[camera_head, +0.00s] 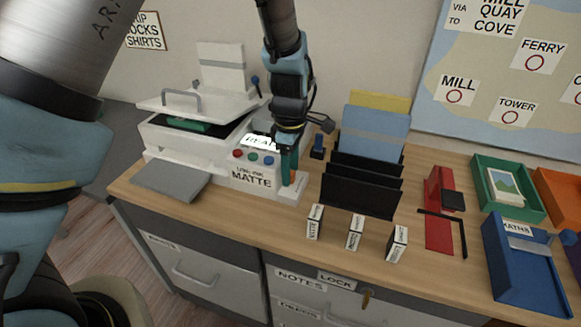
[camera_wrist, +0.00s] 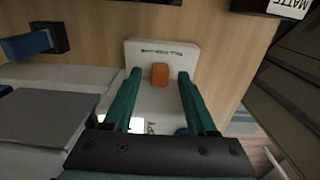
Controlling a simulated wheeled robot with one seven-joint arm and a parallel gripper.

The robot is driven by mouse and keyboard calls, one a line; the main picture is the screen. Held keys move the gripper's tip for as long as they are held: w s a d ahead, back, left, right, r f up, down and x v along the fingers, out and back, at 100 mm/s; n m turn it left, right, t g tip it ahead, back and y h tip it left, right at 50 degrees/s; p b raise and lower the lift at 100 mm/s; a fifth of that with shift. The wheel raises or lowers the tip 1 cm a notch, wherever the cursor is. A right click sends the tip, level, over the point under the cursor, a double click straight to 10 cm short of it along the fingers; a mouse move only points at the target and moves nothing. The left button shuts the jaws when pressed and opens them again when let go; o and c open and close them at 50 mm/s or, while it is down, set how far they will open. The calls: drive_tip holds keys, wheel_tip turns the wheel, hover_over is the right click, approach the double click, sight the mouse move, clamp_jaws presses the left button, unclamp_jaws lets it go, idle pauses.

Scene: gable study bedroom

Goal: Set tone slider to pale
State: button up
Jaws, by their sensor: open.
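The printer (camera_head: 215,135) is white, with a lit screen reading "READ…", small coloured buttons and a front label ending in "MATTE". An orange slider knob (camera_wrist: 160,74) stands on the printer's white side panel (camera_wrist: 150,50) in the wrist view, beside small lettering too fine to read surely. My gripper (camera_head: 288,172) points down at the right end of the printer in the head view, where it hides the knob. In the wrist view my gripper (camera_wrist: 159,73) is open, with one green finger on each side of the knob and visible gaps to both.
Several small labelled boxes (camera_head: 355,232) stand in front of a black file rack (camera_head: 362,185). A small blue-and-black item (camera_head: 318,147) stands behind the printer's right end.

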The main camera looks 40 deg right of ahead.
clamp_jaws()
idle(0.4)
idle(1.0)
